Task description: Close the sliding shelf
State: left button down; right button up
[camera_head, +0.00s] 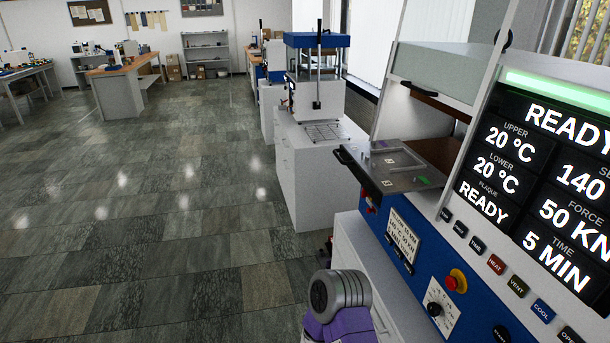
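The sliding shelf (405,181) is a grey metal plate with small white and green marks. It sticks out to the left from the press (440,268), under the raised pale grey upper housing. A black bar handle (356,172) runs along its outer left edge. A grey and purple link of my arm shows at the bottom centre, below and in front of the shelf, apart from the handle. I cannot tell which arm it belongs to. No gripper fingers can be made out. A small dark and red part shows just above the link, too small to identify.
The press's display (545,180) reads READY, with several buttons and a red emergency knob (456,280) below. A second blue-topped press (317,80) stands on a white cabinet (310,180) behind. The tiled floor (140,220) to the left is clear.

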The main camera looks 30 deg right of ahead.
aim_at(386, 168)
jog(key=z, duration=0.7)
jog(key=i, duration=1.3)
jog(key=z, duration=1.1)
